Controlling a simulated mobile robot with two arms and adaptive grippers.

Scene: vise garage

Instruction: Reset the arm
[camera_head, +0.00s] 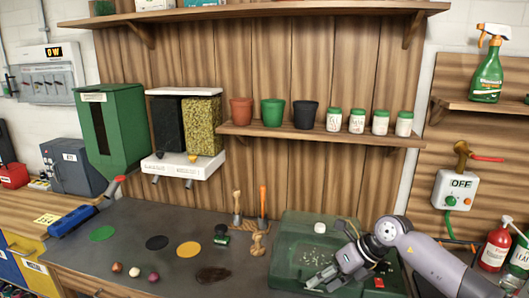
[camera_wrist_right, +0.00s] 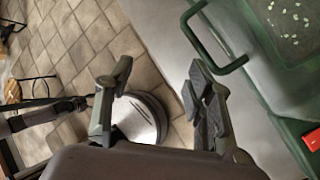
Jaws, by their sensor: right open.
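My right arm reaches in from the right in the head view. Its gripper (camera_head: 322,279) is over the front part of a green case (camera_head: 281,262) on the bench. In the right wrist view the two fingers of the gripper (camera_wrist_right: 160,75) are spread apart with nothing between them. The green case with its handle (camera_wrist_right: 225,66) shows there at the upper right, beside the fingers. My left gripper is in neither view.
The grey bench (camera_head: 130,218) carries green, black and yellow discs, small balls, and hand tools behind. Pots and white jars line a shelf (camera_head: 320,135). A wall switch box (camera_head: 455,190) and red bottle (camera_head: 495,250) are at the right. Tiled floor (camera_wrist_right: 90,40) lies below the gripper.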

